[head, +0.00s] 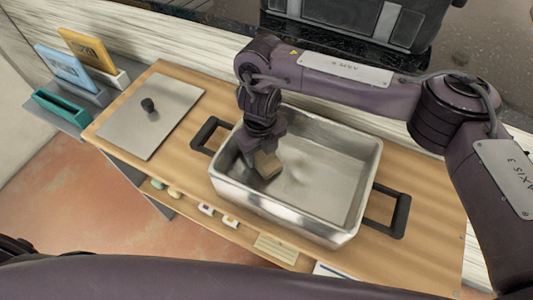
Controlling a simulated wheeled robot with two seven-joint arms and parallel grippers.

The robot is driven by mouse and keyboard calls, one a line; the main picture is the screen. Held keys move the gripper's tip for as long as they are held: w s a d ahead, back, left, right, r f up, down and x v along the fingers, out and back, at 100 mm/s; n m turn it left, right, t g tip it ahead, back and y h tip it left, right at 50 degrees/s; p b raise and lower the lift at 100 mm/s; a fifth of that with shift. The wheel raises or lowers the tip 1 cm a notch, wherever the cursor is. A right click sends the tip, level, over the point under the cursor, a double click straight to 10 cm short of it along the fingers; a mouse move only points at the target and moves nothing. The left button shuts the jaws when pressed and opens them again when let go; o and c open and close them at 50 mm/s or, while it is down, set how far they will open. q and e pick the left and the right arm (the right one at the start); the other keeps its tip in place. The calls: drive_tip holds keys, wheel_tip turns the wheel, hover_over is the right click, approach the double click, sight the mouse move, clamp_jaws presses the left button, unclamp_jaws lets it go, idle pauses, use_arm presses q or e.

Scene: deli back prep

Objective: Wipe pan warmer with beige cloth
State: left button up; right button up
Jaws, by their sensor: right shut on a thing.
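The pan warmer (345,205) is a rectangular metal pan with black side handles, standing open on a wooden counter in the head view. My right gripper (262,160) reaches down into its left part. It is shut on the beige cloth (267,166), a small folded block held inside the pan near the left wall. Whether the cloth touches the pan floor is hard to tell. A faint pale smudge (299,172) shows on the pan floor to the right of the cloth. My left gripper is not in view.
A flat metal lid with a black knob (148,105) lies on the wooden counter (437,200) left of the pan. Blue and yellow framed stands (88,50) and a teal tray (62,108) are at the far left. A black appliance (360,22) stands behind. Small items sit on a shelf below.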

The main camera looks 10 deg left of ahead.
sight(273, 156)
drive_tip(key=shift+w+a+b, duration=0.2)
drive_tip(key=shift+a+b, duration=0.25)
drive_tip(key=shift+a, duration=0.3)
drive_tip(key=shift+w+a, duration=0.15)
drive_tip(key=shift+a, duration=0.2)
drive_tip(key=shift+d, duration=0.1)
drive_tip(key=shift+s+d+p, duration=0.3)
drive_tip(key=shift+d+p, duration=0.1)
drive_tip(key=shift+d, duration=0.5)
drive_tip(key=shift+s+d+p, duration=0.3)
drive_tip(key=shift+d+p, duration=0.1)
drive_tip(key=shift+d, duration=0.5)
drive_tip(key=shift+s+d, duration=0.25)
drive_tip(key=shift+d, duration=0.4)
